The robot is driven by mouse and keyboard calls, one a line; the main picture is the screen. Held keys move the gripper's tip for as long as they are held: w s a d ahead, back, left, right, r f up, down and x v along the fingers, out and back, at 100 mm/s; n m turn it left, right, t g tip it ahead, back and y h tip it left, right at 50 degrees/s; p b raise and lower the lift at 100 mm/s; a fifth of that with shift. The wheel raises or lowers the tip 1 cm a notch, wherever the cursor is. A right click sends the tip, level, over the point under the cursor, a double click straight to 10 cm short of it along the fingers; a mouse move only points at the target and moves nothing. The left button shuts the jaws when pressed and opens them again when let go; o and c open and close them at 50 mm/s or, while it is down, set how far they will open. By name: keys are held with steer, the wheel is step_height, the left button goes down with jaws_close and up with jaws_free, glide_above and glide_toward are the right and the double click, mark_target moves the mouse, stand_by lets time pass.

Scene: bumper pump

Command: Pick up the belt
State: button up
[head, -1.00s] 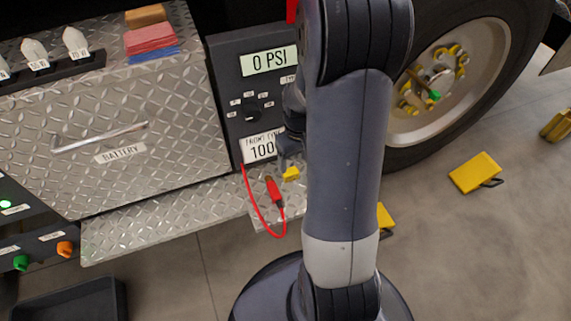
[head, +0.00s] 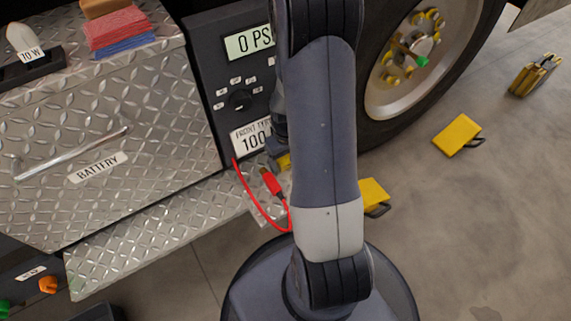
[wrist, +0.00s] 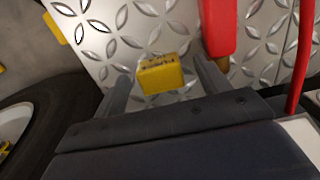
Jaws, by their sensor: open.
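I see nothing that I can surely name as the belt. A small yellow block (wrist: 161,74) with dark lettering, too small to read, lies on the diamond-plate step between the spread fingers of my gripper (wrist: 161,72) in the wrist view. I cannot tell whether the fingers touch it. In the head view the yellow block (head: 284,161) shows partly beside my arm, which hides most of my gripper.
A red clamp (head: 271,181) with a red cable lies on the step (head: 150,235) close by; the clamp (wrist: 219,25) is right of the block in the wrist view. A pump panel (head: 222,75) stands behind. Yellow chocks (head: 457,134) lie near the wheel (head: 385,85).

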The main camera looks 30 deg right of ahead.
steer(key=c, duration=1.1)
steer(key=shift+r, duration=0.1)
